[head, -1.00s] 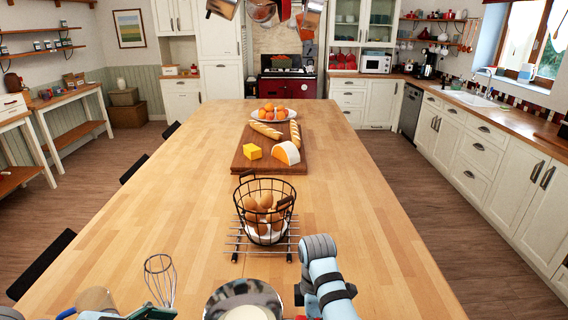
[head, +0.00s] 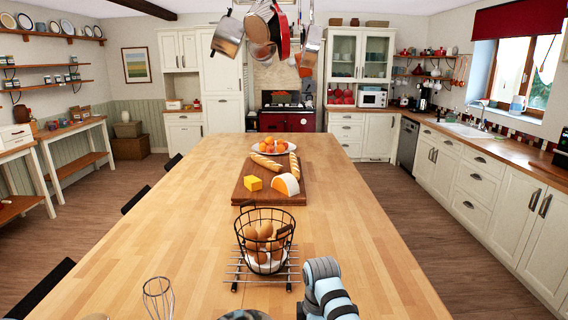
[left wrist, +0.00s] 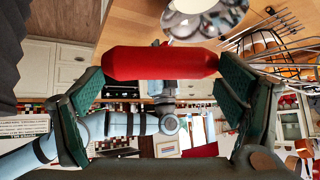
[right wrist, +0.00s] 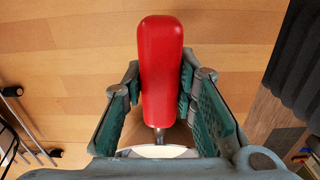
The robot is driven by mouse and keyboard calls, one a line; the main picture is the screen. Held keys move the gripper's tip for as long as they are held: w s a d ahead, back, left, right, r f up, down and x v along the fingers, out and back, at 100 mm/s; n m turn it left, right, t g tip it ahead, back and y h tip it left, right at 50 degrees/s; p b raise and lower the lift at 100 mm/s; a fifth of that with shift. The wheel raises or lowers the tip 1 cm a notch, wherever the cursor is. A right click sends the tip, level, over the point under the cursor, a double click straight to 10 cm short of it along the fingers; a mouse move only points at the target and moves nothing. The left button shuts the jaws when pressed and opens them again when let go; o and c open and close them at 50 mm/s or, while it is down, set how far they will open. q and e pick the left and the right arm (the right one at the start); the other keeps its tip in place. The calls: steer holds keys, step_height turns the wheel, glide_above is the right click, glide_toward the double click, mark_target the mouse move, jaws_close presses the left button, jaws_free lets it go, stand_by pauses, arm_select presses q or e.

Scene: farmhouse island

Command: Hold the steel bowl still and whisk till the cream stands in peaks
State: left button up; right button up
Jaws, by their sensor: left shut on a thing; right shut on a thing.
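The steel bowl (head: 245,315) shows only its far rim at the bottom of the head view; it also shows in the left wrist view (left wrist: 205,22). Pale cream (right wrist: 158,151) shows as a sliver in the right wrist view; its texture cannot be judged. My right gripper (right wrist: 160,88) is shut on a red handle (right wrist: 160,50) whose short steel neck runs toward the bowl. The whisk (head: 158,298) has its wire loops up, left of the bowl and apart from it. My left gripper (left wrist: 158,84) is shut on the red whisk handle (left wrist: 160,62).
A wire basket of eggs (head: 265,242) stands on a cooling rack (head: 234,278) just beyond the bowl. Farther back are a board (head: 243,196) with cheese and bread, and a fruit plate (head: 256,149). The wooden island top (head: 370,260) is clear at both sides.

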arm_select(q)
steer(key=shift+w+f, duration=0.15)
steer(key=shift+w, duration=0.35)
steer(key=shift+s, duration=0.2)
stand_by(1.4)
steer(key=shift+w+n+h, duration=0.1)
steer(key=shift+n+h, duration=0.2)
steer(key=shift+h, duration=0.2)
steer(key=w+d+r+n+t+h, duration=0.1)
steer(key=w+d+r+n+h, duration=0.4)
steer(key=w+r+n+h, duration=0.3)
steer(key=w+n+h, duration=0.1)
steer(key=w+n, duration=0.2)
steer(key=n, duration=0.1)
steer(key=shift+w+d+r+t+h, duration=0.25)
steer(key=shift+w+d+t+h, duration=0.05)
steer(key=shift+w+h, duration=0.1)
steer(key=shift+f, duration=0.1)
